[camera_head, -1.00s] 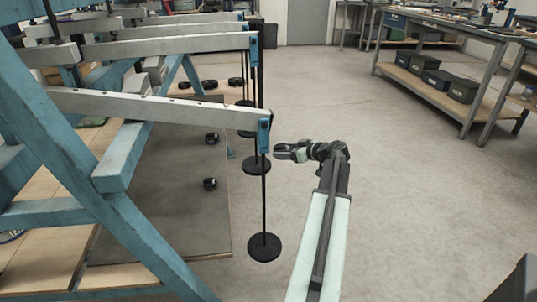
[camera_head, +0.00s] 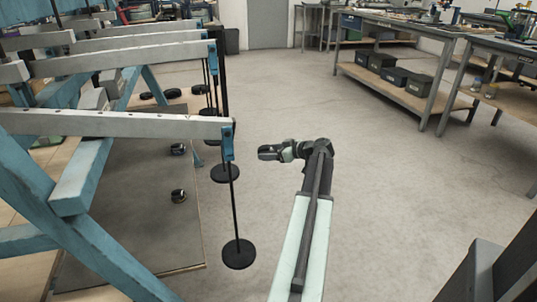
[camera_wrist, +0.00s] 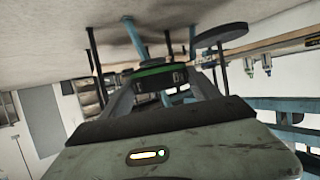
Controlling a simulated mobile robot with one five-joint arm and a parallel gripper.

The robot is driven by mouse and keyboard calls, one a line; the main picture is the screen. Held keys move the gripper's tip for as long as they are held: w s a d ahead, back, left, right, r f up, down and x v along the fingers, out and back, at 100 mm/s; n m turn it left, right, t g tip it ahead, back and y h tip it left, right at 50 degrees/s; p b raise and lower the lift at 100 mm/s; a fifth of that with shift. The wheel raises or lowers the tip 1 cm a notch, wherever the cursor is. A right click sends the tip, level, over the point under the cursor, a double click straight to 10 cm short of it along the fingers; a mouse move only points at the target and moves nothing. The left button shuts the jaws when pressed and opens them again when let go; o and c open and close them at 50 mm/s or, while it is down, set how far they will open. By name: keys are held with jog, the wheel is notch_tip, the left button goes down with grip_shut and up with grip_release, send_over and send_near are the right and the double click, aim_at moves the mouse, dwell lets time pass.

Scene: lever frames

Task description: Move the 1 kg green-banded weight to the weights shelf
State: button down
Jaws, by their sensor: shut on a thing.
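My gripper (camera_head: 268,153) is out at the end of my arm, over open floor just right of the nearest lever's hanger. It is shut on the green-banded weight, a dark disc with a green edge, which shows between the fingers in the wrist view (camera_wrist: 158,76). In the head view the weight is too small and dark to tell its band. I cannot tell for sure which thing is the weights shelf.
Blue lever frames with pale beams (camera_head: 110,123) stand at the left. A hanger rod with a black disc (camera_head: 239,254) hangs near my arm. Black weights (camera_head: 179,196) lie on a dark mat. Benches (camera_head: 400,92) line the right; a dark structure (camera_head: 490,275) is lower right. The middle floor is clear.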

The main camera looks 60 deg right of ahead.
jog(key=shift+d+r, duration=0.1)
jog(key=shift+r, duration=0.05)
dwell(0.3)
jog(key=s+d, duration=0.4)
jog(key=d, duration=0.1)
jog(key=shift+s+d, duration=0.25)
jog(key=shift+s, duration=0.1)
dwell(0.8)
notch_tip(320, 180, up, 47)
jog(key=p, duration=4.7)
jog(key=shift+r, duration=0.1)
jog(key=shift+s, duration=0.1)
